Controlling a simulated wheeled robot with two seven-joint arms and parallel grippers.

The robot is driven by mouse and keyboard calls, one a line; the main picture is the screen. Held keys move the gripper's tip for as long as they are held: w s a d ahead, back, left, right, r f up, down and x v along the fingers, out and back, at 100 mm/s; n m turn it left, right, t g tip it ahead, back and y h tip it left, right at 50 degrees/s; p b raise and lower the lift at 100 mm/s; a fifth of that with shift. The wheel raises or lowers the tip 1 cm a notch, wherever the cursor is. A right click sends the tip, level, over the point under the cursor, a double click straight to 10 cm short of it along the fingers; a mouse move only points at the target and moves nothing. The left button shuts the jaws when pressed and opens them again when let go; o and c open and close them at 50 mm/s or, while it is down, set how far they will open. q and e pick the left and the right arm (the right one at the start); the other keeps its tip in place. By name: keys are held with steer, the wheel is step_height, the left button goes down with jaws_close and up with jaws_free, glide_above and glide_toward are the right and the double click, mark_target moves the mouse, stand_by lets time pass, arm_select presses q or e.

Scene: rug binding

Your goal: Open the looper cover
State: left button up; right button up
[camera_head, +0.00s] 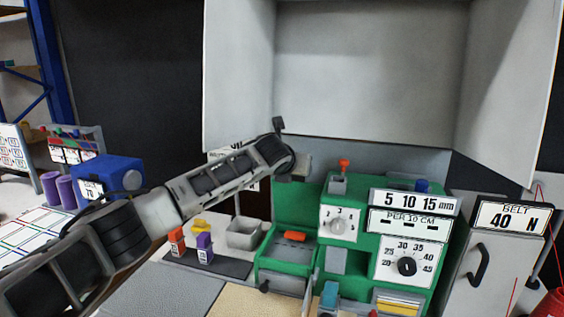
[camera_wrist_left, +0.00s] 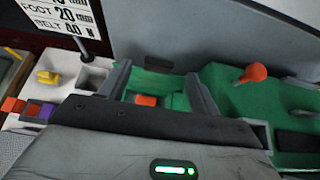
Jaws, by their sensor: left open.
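The green machine (camera_head: 343,268) stands right of centre in the head view. Its lower left part is a green box-like section with a grey front panel (camera_head: 282,281) and an orange piece (camera_head: 294,236) on top; I cannot tell for certain which part is the looper cover. My left gripper (camera_head: 298,168) is above and behind that section, partly hidden by its own wrist. In the left wrist view its two fingers (camera_wrist_left: 158,73) are apart and empty, with the orange piece (camera_wrist_left: 147,100) showing between them. My right gripper is not in view.
An orange-topped lever (camera_head: 343,166) stands on the machine close right of the gripper. A grey panel rises behind it. A grey bin (camera_head: 243,233) and small orange, yellow and purple blocks (camera_head: 204,248) are left of the machine. A belt cabinet (camera_head: 488,262) stands at right.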

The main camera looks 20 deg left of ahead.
arm_select(q)
steer(key=b+v, duration=0.1)
steer(key=v, duration=1.1)
steer(key=shift+s, duration=0.15)
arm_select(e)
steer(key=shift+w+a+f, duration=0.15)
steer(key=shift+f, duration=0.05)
arm_select(q)
steer(key=shift+r, duration=0.1)
